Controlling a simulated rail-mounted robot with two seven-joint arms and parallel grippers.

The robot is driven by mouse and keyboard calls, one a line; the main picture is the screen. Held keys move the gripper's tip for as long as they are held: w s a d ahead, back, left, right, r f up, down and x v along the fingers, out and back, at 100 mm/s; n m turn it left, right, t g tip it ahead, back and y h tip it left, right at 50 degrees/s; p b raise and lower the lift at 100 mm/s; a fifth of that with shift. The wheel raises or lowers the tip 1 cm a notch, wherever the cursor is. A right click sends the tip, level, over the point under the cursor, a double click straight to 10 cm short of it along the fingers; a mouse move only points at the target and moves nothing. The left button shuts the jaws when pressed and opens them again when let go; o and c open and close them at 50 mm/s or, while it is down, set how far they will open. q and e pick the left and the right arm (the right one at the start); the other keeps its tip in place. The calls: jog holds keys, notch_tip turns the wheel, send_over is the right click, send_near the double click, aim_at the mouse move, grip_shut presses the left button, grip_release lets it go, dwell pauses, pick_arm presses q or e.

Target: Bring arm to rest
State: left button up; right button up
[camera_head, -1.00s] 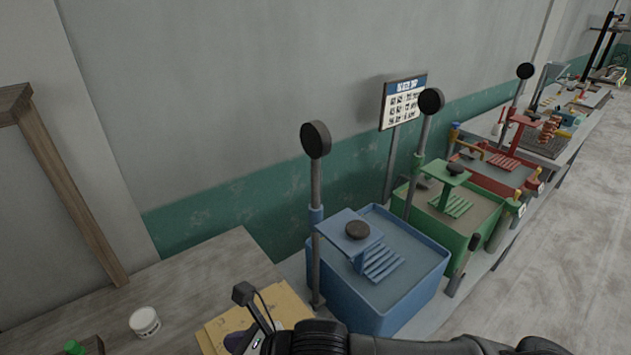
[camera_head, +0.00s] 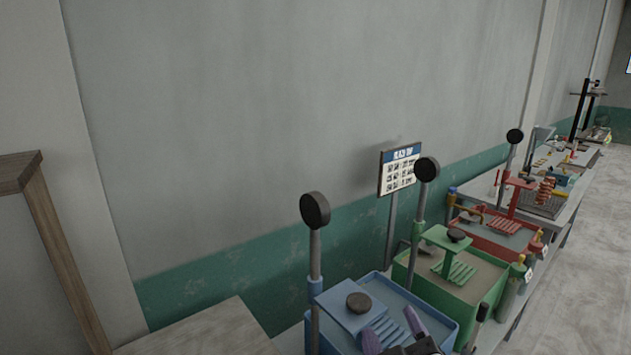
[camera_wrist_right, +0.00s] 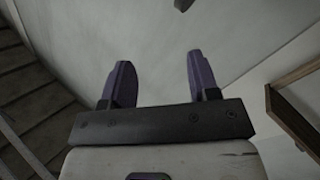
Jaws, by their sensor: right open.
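My right gripper (camera_head: 393,332) shows at the bottom of the head view, in front of the blue bin (camera_head: 440,322). Its two purple fingers point up and stand apart with nothing between them. In the right wrist view the same gripper (camera_wrist_right: 156,80) is open and empty, with the pale wall behind it. The rest of the right arm is mostly below the head view. My left gripper is not in view.
A green bin (camera_head: 465,291) and a red bin (camera_head: 510,238) stand in a row behind the blue bin. A sign (camera_head: 399,170) stands by the wall. A wooden table (camera_head: 215,335) is at lower left, beside a wooden frame (camera_head: 62,250).

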jog(key=s+d+f+m+g, duration=0.2)
jog(key=s+d+f+g, duration=0.1)
jog(key=f, duration=0.6)
jog(key=s+d+f+m+g, duration=0.1)
jog(key=s+d+f+g, duration=0.2)
jog(key=f, duration=0.6)
jog(key=s+d+f+m+g, duration=0.2)
jog(key=s+d+f, duration=0.2)
jog(key=f, duration=0.5)
jog(key=s+d+f+g, duration=0.1)
jog(key=s+f+g, duration=0.6)
jog(key=s+f, duration=1)
notch_tip(320, 180, up, 28)
jog(key=s+p, duration=0.1)
jog(key=p, duration=2.5)
jog(key=shift+s+d+f+m+h, duration=0.2)
jog(key=shift+m+h, duration=0.1)
jog(key=shift+h, duration=0.1)
